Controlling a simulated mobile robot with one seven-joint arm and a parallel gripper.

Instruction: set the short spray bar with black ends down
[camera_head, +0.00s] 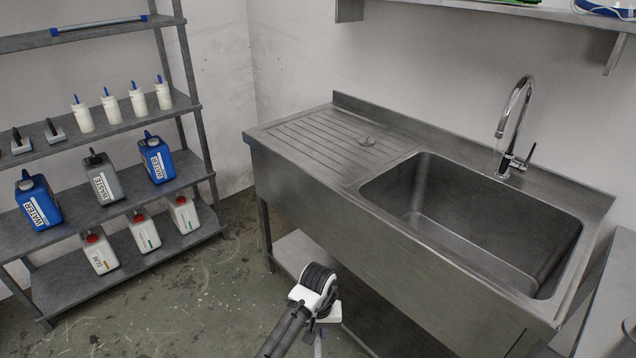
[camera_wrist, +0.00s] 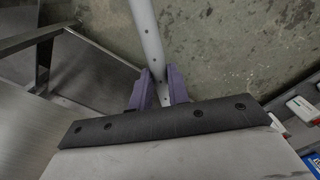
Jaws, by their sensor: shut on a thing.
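The spray bar (camera_wrist: 150,40) is a pale grey tube with a row of small dark holes. In the wrist view it runs from the top edge down between the purple fingers of my gripper (camera_wrist: 161,88), which is shut on it. Its ends are out of view or hidden, so their colour does not show. In the head view my arm's white and black wrist is at the bottom centre, in front of the sink unit, and a short piece of the bar (camera_head: 318,346) shows below it. The bar is held in the air over the floor.
A steel sink unit (camera_head: 310,190) has a ribbed drainboard at left and an empty basin (camera_head: 480,215) under a tap (camera_head: 513,120). A shelf rack (camera_head: 90,205) at left holds bottles and canisters; a blue-ended bar (camera_head: 100,24) lies on its top shelf.

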